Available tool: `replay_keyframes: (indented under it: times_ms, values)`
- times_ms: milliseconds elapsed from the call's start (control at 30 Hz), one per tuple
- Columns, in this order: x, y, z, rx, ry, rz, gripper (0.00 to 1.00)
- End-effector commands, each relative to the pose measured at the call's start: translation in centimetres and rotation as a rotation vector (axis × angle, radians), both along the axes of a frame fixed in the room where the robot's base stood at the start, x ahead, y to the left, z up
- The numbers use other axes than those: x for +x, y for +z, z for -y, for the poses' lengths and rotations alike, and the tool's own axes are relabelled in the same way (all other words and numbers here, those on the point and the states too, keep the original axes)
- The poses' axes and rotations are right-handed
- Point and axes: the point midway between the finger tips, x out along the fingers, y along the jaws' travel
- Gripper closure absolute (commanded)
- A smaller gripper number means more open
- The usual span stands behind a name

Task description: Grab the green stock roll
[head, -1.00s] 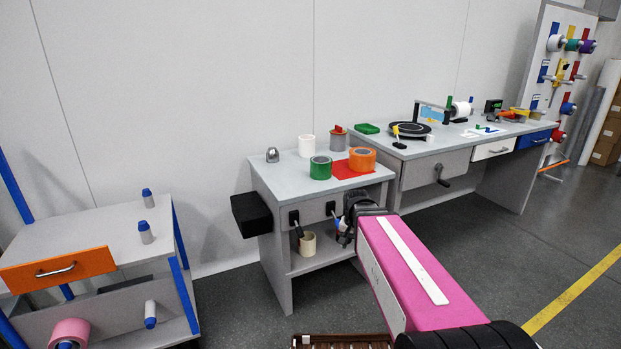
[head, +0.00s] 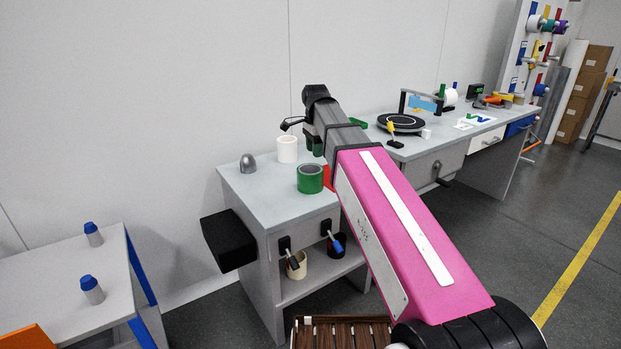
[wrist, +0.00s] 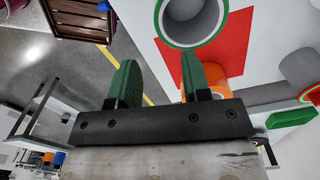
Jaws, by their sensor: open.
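The green stock roll (head: 310,178) stands upright on the small grey workbench near its front edge. In the wrist view the green roll (wrist: 190,46) is at the top, its hollow core facing the camera. My gripper (wrist: 159,76) is open, its two green finger pads apart with nothing between them. The roll lies beyond the fingertips, apart from them. In the head view my gripper (head: 315,145) is above the bench, behind the roll, and its fingers are partly hidden by my arm.
An orange roll (wrist: 229,76) shows behind one finger on a red sheet (wrist: 215,52); my arm hides it in the head view. A white roll (head: 287,150) and a grey dome (head: 248,163) stand on the bench. A black box (head: 228,239) juts from its left side.

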Motion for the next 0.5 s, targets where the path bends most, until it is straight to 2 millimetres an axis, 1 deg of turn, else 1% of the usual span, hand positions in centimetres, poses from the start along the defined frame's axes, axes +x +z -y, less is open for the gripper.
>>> replay_keyframes:
  times_ms: [167,300,400,500]
  values:
    - [-0.1,-1.9,0.0,-0.001,0.000,-0.002,0.56]
    - [-0.1,-3.9,0.1,-0.001,0.001,-0.002,0.56]
    - [-0.1,-4.9,0.1,0.000,0.001,-0.001,0.56]
    - [-0.1,-5.4,0.1,0.000,0.002,-0.001,0.56]
